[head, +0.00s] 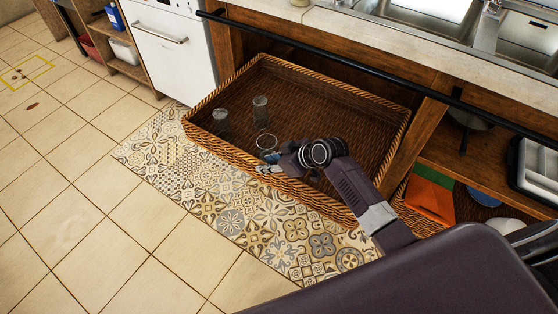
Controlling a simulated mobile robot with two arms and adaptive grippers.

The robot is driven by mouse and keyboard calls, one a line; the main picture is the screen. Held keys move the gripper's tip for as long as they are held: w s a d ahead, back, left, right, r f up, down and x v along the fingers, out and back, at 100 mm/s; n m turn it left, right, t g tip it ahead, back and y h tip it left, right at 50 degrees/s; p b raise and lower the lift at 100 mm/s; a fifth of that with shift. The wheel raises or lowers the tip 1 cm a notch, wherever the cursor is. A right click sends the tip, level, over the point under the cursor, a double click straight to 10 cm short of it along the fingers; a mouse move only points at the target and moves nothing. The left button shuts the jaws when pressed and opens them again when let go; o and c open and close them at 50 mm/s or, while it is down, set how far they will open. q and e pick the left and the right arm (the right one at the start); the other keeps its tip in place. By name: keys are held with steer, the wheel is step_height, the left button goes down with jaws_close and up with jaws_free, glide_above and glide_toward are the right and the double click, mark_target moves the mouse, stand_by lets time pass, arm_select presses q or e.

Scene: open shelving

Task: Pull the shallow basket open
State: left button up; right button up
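The shallow basket (350,104) is brown woven wicker with a lighter braided rim. In the head view it sits low under the counter and sticks out over the patterned rug, with its inside widely exposed. Several clear glasses stand inside, including one at the left (221,121) and one farther back (260,112). My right gripper (270,162) is at the middle of the basket's front rim, its fingertips at or over the woven edge. The fingers are small and partly hidden by the wrist, so I cannot tell whether they close on the rim. My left gripper is not in view.
A black rail (330,58) runs along the counter front (385,38) above the basket. A white appliance (170,45) stands to the left. An open shelf at right holds an orange and green item (430,197). The tiled floor (90,195) at left is clear.

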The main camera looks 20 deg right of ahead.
steer(key=v, duration=0.7)
steer(key=shift+a, duration=0.1)
